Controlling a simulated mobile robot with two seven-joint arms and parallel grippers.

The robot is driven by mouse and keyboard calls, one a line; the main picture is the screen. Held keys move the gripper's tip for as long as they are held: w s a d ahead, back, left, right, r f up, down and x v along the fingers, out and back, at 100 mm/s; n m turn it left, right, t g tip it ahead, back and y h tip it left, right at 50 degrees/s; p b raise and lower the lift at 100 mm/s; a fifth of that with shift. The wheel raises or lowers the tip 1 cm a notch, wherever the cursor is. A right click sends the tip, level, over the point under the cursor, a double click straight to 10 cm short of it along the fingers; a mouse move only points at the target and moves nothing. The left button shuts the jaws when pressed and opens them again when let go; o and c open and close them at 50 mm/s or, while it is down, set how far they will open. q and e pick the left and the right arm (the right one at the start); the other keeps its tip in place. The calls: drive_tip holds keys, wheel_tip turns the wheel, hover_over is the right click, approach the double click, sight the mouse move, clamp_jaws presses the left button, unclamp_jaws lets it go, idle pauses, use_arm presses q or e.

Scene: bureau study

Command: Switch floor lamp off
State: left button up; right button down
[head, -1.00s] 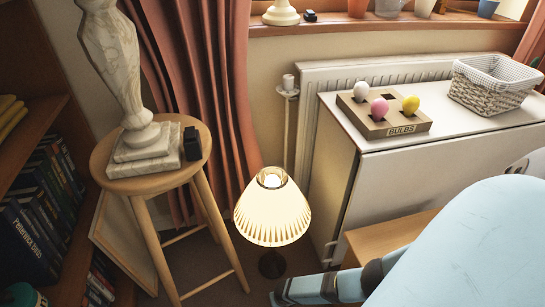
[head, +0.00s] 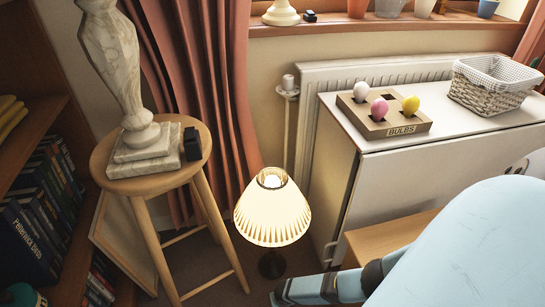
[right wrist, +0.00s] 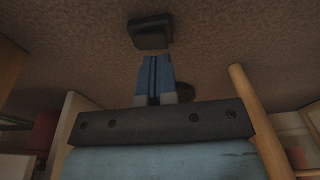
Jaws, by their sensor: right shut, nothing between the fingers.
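The floor lamp (head: 272,212) stands on the floor between the stool and the white cabinet, its cream pleated shade glowing. Its dark base (head: 271,264) shows below the shade. My right gripper (head: 279,296) is low in the head view, just in front of the lamp base. In the right wrist view my right gripper (right wrist: 154,62) is shut and empty, its fingers pointing at a small black box (right wrist: 150,33) on the brown carpet. The box could be a foot switch; I cannot tell whether the fingertips touch it. A dark round disc (right wrist: 185,92) lies partly behind the fingers. My left gripper is not in view.
A wooden stool (head: 193,178) bears a marble lamp base (head: 118,70) and a small black box (head: 192,143). The white cabinet (head: 335,175) holds a bulb tray (head: 372,128) and a wicker basket (head: 490,90). A bookshelf (head: 45,105) is at left.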

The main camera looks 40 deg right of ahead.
drive_tip(key=shift+f+b, duration=0.8)
drive_tip(key=shift+f, duration=0.05)
idle(0.5)
drive_tip(key=shift+a+f+b, duration=0.1)
drive_tip(key=shift+f+b, duration=0.45)
drive_tip(key=shift+f, duration=0.15)
